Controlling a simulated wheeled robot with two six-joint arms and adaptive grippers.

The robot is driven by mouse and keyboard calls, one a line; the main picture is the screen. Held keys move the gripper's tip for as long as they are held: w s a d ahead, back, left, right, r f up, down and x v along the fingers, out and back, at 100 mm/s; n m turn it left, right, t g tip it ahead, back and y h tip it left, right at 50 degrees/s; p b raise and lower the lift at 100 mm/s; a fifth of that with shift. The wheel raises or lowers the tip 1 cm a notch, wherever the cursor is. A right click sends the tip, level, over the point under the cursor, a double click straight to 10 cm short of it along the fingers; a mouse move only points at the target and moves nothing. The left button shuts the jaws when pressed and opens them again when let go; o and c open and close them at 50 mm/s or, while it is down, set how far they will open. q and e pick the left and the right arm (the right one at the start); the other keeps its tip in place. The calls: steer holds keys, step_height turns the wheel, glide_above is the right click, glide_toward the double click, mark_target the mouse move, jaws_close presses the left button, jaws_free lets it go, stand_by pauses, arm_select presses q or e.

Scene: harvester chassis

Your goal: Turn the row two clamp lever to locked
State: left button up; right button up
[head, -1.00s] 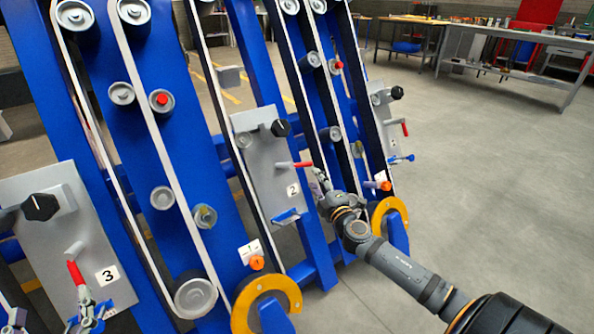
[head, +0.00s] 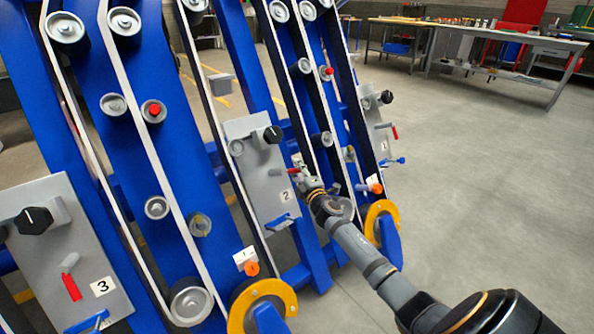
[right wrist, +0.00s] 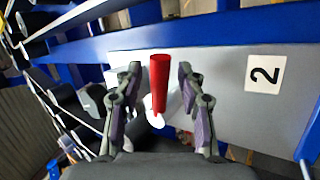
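The row two clamp lever, with a red handle (head: 292,171) on a grey pivot, sticks out sideways to the right from the grey panel marked 2 (head: 248,165). My right gripper (head: 299,168) is at the handle and hides part of it in the head view. In the right wrist view the red handle (right wrist: 159,85) stands between the two fingers of the right gripper (right wrist: 159,76). The fingers are open, with a visible gap on each side of the handle. My left gripper is out of view.
Panel 2 also has a black knob (head: 273,134) above the lever and a blue handle (head: 281,221) below. Panel 3 (head: 92,245) stands at left, its red lever (head: 71,287) pointing down. Panel 1 (head: 377,125) is farther right. Belts and rollers flank the panels.

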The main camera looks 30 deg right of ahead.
steer(key=shift+c, duration=0.2)
jaws_close()
